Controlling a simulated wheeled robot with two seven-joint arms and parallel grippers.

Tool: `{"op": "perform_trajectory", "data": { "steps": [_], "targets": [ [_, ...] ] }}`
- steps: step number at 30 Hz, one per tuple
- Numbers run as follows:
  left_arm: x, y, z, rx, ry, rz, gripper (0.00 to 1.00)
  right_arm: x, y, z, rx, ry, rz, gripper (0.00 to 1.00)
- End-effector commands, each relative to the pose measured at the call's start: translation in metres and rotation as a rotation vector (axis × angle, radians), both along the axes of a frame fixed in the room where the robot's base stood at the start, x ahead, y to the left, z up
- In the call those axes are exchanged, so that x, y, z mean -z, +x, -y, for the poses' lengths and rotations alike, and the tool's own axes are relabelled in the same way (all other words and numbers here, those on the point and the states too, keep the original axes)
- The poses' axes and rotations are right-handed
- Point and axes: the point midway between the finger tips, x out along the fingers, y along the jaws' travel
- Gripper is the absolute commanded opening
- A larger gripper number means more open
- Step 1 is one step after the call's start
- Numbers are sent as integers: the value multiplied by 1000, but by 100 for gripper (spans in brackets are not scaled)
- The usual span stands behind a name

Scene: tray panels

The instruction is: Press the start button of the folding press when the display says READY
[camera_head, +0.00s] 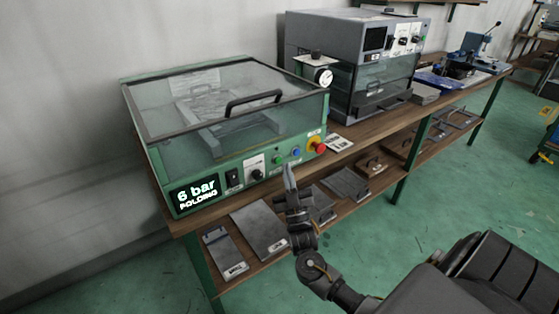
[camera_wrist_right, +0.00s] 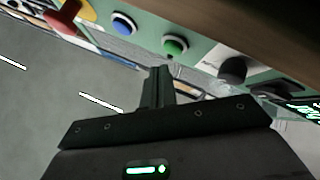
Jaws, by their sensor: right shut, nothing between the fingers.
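The folding press (camera_head: 230,125) is a green box with a clear lid and a black handle, on a wooden bench. Its display (camera_head: 195,193) reads "6 bar FOLDING". Its front panel has a green button (camera_head: 278,159), a blue button (camera_head: 296,152), a red emergency knob (camera_head: 317,146), a black dial and a black switch. The wrist view also shows the green button (camera_wrist_right: 174,45) and the blue button (camera_wrist_right: 124,23). My right gripper (camera_head: 289,172) is shut and empty, in front of the panel just below the green button, apparently apart from it. My left gripper is not in view.
A grey machine (camera_head: 360,65) stands behind the press on the same bench (camera_head: 350,146). The lower shelf (camera_head: 262,262) holds several flat metal plates. A blue device (camera_head: 470,58) is at the far end. Green floor (camera_head: 440,200) is open to the right.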

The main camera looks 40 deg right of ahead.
Motion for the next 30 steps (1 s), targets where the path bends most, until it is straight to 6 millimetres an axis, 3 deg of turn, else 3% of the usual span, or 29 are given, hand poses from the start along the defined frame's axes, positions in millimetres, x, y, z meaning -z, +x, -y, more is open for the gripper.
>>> {"op": "perform_trajectory", "data": {
  "steps": [13,30],
  "targets": [
    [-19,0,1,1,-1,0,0,-2,-41,-1,-1,1,0,0],
    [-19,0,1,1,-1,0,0,-1,-44,-1,0,0,0,0]
  ]
}}
